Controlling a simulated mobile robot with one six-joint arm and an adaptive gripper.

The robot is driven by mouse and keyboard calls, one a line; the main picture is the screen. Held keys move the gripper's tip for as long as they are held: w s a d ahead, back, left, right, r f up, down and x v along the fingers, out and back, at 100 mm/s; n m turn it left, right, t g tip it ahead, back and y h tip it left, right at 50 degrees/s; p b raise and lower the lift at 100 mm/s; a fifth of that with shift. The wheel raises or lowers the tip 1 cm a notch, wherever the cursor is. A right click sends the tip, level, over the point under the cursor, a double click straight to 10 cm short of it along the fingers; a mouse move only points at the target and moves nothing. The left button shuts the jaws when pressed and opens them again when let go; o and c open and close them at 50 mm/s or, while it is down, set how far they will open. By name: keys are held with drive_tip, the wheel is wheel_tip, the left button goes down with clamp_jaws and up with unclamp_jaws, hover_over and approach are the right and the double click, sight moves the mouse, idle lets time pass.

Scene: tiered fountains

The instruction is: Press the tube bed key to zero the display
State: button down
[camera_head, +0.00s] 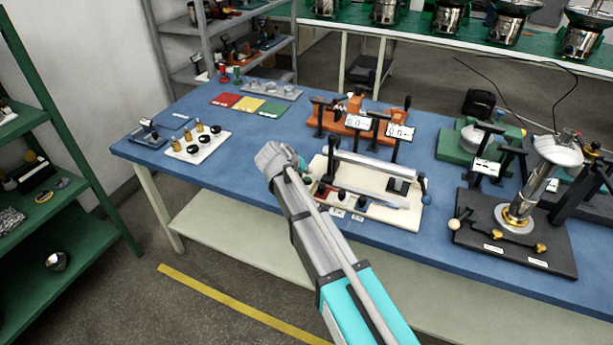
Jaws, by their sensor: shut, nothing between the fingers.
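A cream base (390,214) on the blue bench carries a long silver tube (372,170) lying across it. Small red and dark parts (322,187) sit along the front left of this base. They are too small to tell which is the tube bed key. Two white display cards (358,122) stand on posts behind the tube; their text is too small to read. My gripper (302,166) is at the left end of the cream base, mostly hidden by my wrist. It is shut and empty. I cannot tell whether it touches anything.
A white plate with brass and black knobs (198,146) lies to the left. Orange fixtures (345,118) stand behind the cream base. A dark stand with a steel column (525,190) is to the right. Bare blue bench (245,160) lies left of my wrist.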

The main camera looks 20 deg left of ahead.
sight(307, 179)
idle(0.3)
wheel_tip(307, 179, up, 6)
drive_tip(key=p, duration=0.6)
idle(0.7)
drive_tip(key=s+d+f+m+g+p, duration=0.1)
drive_tip(key=s+d+g, duration=0.15)
drive_tip(key=d, duration=0.85)
drive_tip(key=s+d+m+g+y+p, duration=0.1)
drive_tip(key=s+d+g, duration=0.15)
drive_tip(key=d, duration=0.95)
drive_tip(key=s+d+f+m+g+p, duration=0.1)
drive_tip(key=s+d+g+p, duration=0.15)
drive_tip(key=d, duration=0.85)
drive_tip(key=s+d+r+m+y, duration=0.1)
drive_tip(key=s+d+y, duration=0.1)
drive_tip(key=s+d, duration=0.7)
drive_tip(key=shift+r+g+y, duration=0.15)
drive_tip(key=shift+g+y, duration=0.15)
drive_tip(key=shift+g, duration=0.15)
